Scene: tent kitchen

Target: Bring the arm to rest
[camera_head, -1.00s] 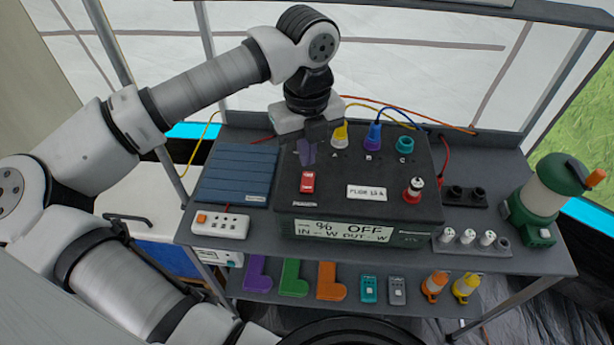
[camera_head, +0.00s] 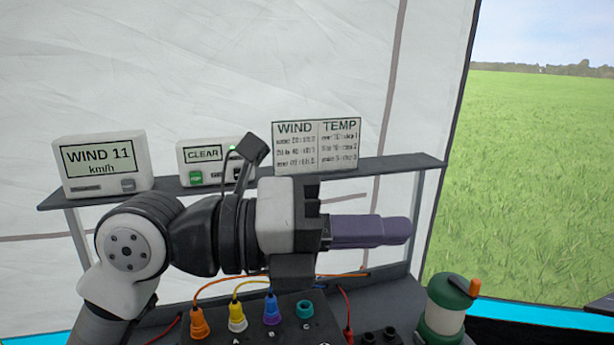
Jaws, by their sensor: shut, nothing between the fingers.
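My arm reaches up from the lower left. My gripper (camera_head: 406,230) is held level and points right, in front of the tent wall and just below the upper shelf. Its purple fingers are together with nothing between them, and it touches nothing that I can see. The dark power box (camera_head: 285,322) is below it, with only its top part in view. The gripper body hides part of the shelf edge.
The upper shelf (camera_head: 400,168) carries a WIND display (camera_head: 104,165), a CLEAR display (camera_head: 200,165) and a WIND/TEMP board (camera_head: 316,146). Orange (camera_head: 199,323), yellow (camera_head: 237,317) and blue (camera_head: 271,309) plugs stand on the box. A green lantern (camera_head: 446,312) is lower right.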

